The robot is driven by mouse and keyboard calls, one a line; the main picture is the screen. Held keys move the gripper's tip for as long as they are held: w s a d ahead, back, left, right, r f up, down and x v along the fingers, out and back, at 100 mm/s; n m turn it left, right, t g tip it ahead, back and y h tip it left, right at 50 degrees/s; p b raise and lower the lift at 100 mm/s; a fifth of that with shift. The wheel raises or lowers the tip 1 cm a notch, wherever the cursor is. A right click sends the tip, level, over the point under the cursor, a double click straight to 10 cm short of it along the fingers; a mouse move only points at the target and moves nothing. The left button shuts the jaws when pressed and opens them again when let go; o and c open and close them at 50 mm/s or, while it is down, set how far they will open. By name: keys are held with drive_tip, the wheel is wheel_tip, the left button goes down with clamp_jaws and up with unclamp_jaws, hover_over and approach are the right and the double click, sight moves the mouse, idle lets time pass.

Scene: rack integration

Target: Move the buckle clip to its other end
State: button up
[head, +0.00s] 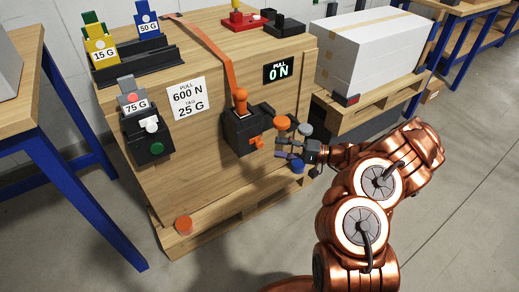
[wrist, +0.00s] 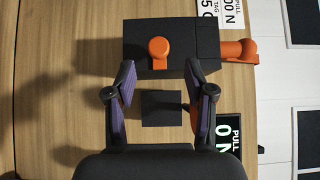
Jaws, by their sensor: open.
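A black buckle block (head: 240,132) is fixed to the front of the wooden crate. I cannot tell for sure which is the clip. My gripper (head: 285,150) also shows right of the block.
A display (head: 283,70) reads 0 N; a sign (head: 187,97) reads 600 N and tag 25 G. Tags of 15 G, 50 G and 75 G (head: 138,104) are at the left. An orange strap (head: 205,45) crosses the crate top. A white box (head: 365,55) stands behind right.

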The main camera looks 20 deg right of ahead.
sight(262, 146)
drive_tip(key=shift+b+x, duration=0.55)
drive_tip(key=shift+x, duration=3.25)
drive_tip(key=shift+f, duration=0.15)
clamp_jaws()
